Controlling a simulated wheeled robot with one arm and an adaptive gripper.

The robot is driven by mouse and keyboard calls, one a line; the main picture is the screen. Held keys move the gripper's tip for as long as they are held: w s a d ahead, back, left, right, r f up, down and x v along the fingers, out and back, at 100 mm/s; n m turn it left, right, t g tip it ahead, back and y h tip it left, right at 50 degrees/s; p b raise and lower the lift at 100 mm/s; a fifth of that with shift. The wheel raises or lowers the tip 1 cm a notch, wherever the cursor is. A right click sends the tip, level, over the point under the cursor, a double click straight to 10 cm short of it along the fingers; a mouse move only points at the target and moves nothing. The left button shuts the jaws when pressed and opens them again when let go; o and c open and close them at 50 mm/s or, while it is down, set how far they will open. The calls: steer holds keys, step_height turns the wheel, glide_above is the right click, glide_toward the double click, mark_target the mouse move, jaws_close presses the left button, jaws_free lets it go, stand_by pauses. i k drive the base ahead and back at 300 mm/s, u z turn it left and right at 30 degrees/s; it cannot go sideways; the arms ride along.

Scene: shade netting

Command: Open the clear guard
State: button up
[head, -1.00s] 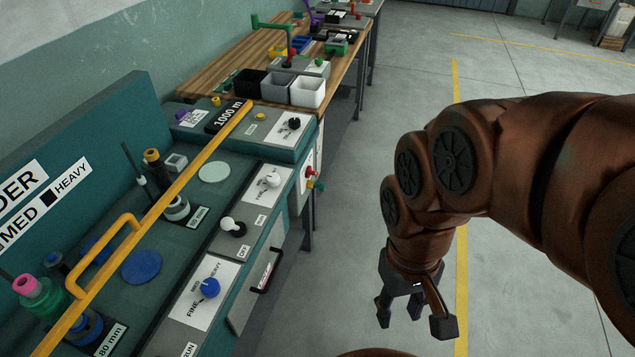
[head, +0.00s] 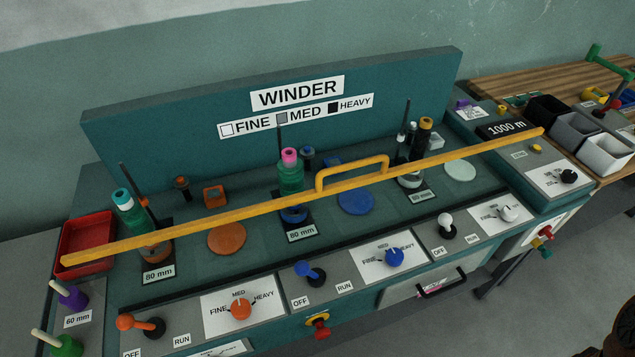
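The clear guard shows as a long yellow bar (head: 240,216) across the front of the winder, with a raised yellow handle (head: 352,171) near its middle. Its clear panel is too faint to make out. The bar runs from above the red tray at the left to the 1000 m display at the right. Behind and below it stand spindles with bobbins, one with a green and pink bobbin (head: 291,172). My gripper is out of the head view; only a dark piece of my arm shows at the lower right edge.
Below the bar, the front panel carries orange (head: 240,306), blue (head: 395,257) and white (head: 507,213) knobs and OFF/RUN levers. A red tray (head: 88,243) is at the left. Grey and white bins (head: 605,152) stand right. Open floor lies at lower right.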

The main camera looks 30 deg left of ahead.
mark_target(81, 257)
steer(key=u, duration=1.6)
steer(key=k, duration=1.05)
steer(key=u, duration=1.4)
steer(key=i, duration=1.45)
steer(key=z, duration=0.85)
steer(key=i, duration=0.45)
steer(key=z, duration=0.5)
